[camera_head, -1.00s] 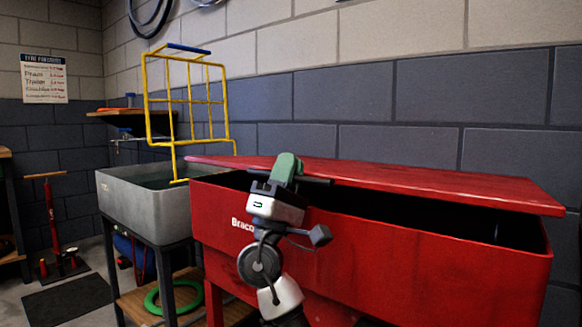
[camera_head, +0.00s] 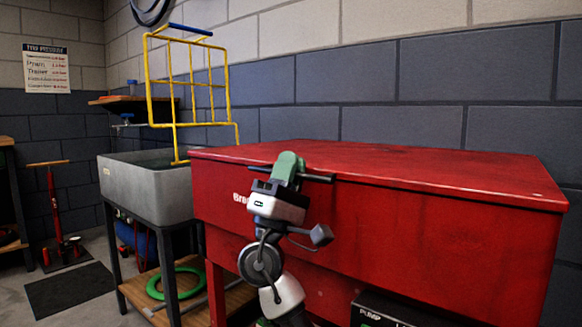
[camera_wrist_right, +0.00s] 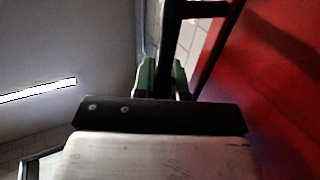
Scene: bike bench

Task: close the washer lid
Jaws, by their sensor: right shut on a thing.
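The red washer (camera_head: 400,235) fills the right side of the head view. Its red lid (camera_head: 400,168) lies down flat over the tub, with only a thin dark line under its front edge. My right gripper (camera_head: 289,172) is at the lid's front edge, left of its middle, shut on the dark bar handle (camera_head: 318,178). The right wrist view also shows the green fingers (camera_wrist_right: 163,78) around the dark handle (camera_wrist_right: 205,10), with the red washer face (camera_wrist_right: 275,100) beside them. My left gripper is not in view.
A grey sink (camera_head: 150,185) with a yellow wire rack (camera_head: 190,128) above it stands left of the washer. A green ring (camera_head: 175,283) lies on the wooden shelf below. A dark box (camera_head: 385,312) sits under the washer. A block wall runs behind.

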